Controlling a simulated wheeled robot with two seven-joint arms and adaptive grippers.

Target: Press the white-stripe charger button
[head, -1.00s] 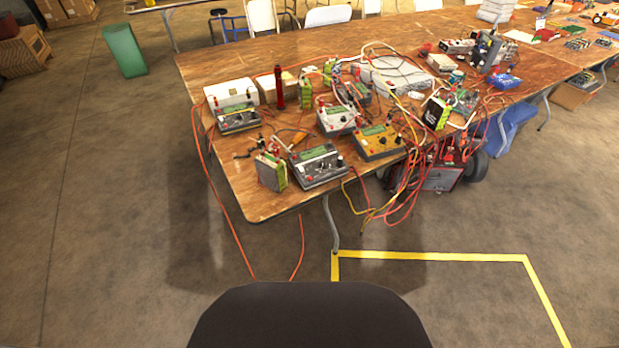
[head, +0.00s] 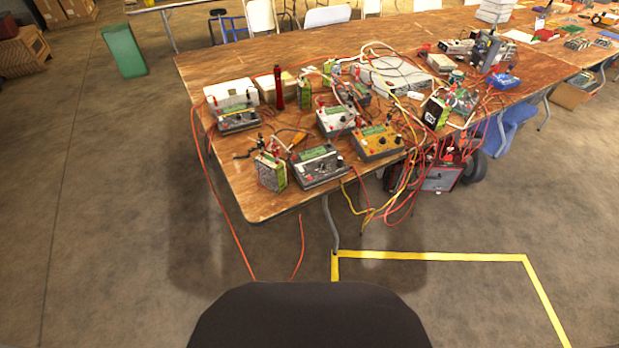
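Several battery chargers with green displays and cables stand on the wooden table. A dark grey charger (head: 319,167) is at the near edge. A yellow charger (head: 378,141) is to its right. A pale grey-white charger (head: 337,120) is behind them. Another grey charger (head: 238,118) is at the left in front of a white box (head: 231,93), and one more charger (head: 353,93) is farther back, partly hidden. Neither of my grippers is in view.
The table (head: 262,206) carries battery packs (head: 271,171), a red cylinder (head: 279,89) and tangled cables. Red and yellow cables (head: 370,212) hang over its near edge. A red cart (head: 440,178) stands underneath. The floor before the table, with yellow tape (head: 430,256), is clear.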

